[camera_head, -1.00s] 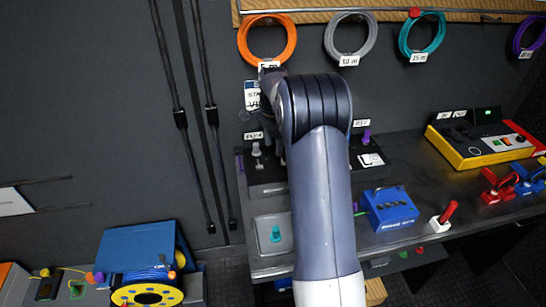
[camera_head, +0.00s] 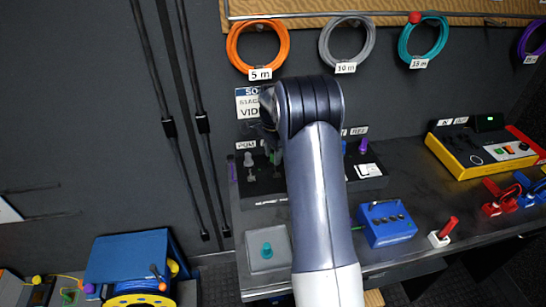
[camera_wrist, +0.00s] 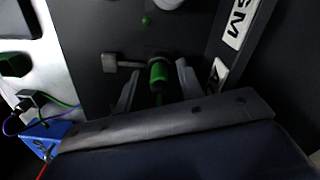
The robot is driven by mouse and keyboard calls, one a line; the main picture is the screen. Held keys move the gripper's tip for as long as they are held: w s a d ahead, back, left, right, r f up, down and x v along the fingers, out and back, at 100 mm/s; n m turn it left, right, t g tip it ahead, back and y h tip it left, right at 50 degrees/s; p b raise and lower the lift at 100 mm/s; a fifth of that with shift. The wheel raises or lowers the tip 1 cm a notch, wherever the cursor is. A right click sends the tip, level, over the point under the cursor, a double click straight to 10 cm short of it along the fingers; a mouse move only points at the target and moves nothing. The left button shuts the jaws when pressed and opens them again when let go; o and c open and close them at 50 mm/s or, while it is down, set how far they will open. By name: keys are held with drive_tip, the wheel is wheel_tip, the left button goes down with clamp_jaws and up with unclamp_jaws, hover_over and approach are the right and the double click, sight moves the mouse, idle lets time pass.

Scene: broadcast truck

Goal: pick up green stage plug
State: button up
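The green stage plug (camera_wrist: 158,74) stands out from a dark panel in the wrist view. In the head view a bit of green, likely the same plug (camera_head: 274,157), shows on the dark box at the left end of the bench, partly hidden by my arm. My gripper (camera_wrist: 157,85) has one finger on each side of the plug in the wrist view, with gaps between the fingers and the plug. It looks open. In the head view my arm hides most of the gripper.
A grey lever (camera_wrist: 122,62) sits close to the plug's left. A grey knob (camera_head: 248,159) is on the same box. A teal plug on a grey plate (camera_head: 252,264), a blue box (camera_head: 388,236) and a red-handled switch (camera_head: 445,233) are on the bench.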

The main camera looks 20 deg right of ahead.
clamp_jaws()
